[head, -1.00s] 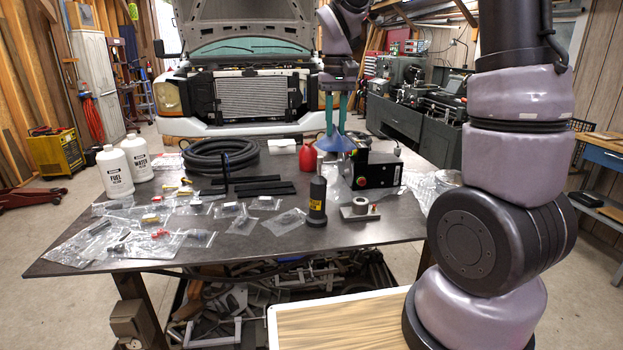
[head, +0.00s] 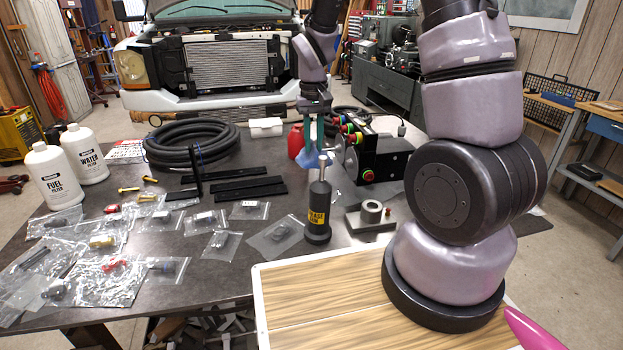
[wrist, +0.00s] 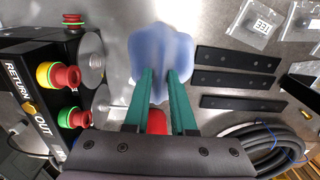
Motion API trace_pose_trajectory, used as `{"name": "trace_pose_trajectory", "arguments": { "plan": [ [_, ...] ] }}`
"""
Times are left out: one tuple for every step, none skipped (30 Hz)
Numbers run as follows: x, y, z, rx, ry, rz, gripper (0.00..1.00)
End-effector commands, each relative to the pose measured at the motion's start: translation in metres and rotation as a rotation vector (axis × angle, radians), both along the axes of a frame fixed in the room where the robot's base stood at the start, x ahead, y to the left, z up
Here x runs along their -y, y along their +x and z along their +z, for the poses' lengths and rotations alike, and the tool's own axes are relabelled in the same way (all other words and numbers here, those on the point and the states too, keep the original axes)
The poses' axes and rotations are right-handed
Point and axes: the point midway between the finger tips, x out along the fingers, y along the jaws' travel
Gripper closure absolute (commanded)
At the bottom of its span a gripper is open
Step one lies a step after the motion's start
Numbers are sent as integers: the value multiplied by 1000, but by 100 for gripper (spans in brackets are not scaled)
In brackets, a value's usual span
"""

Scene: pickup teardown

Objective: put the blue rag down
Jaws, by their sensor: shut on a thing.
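The blue rag (head: 311,163) hangs bunched below my gripper (head: 314,148), over the far right part of the dark workbench (head: 130,222). In the wrist view the rag (wrist: 160,48) spreads out past the tips of my green fingers (wrist: 164,80). The fingers are shut on it. In the head view its lower part is partly hidden behind a black cylinder. I cannot tell whether the rag touches the bench top.
A black control box (head: 372,158) with red and green buttons stands close right of the rag. A red container (head: 295,141) is close left and behind. The black cylinder (head: 318,208) stands in front. Black bars (head: 240,188) and a coiled hose (head: 190,143) lie left.

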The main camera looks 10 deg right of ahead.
Motion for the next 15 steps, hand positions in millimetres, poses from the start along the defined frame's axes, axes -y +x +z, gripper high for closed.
{"name": "trace_pose_trajectory", "arguments": {
  "plan": [
    [0, -2, -11, -6, -1, 0, 100],
    [0, -2, -18, -7, -1, -1, 100],
    [0, -2, -25, -6, -1, 0, 100],
    [0, -1, -31, -5, -1, 1, 100],
    [0, -1, -36, -6, -1, 0, 100],
    [0, -1, -42, -4, -1, -1, 100],
    [0, -1, -46, -4, 0, -2, 100],
    [0, -1, -48, -4, 0, -1, 100],
    [0, -1, -51, -2, 0, -1, 100],
    [0, -1, -53, -2, 0, -1, 100],
    [0, -1, -56, -3, 0, -1, 100],
    [0, -1, -61, -4, -1, 0, 100],
    [0, -1, -66, -5, -1, 0, 100],
    [0, -2, -71, -5, -1, 0, 100],
    [0, -1, -77, -5, -1, 0, 100]
  ]
}}
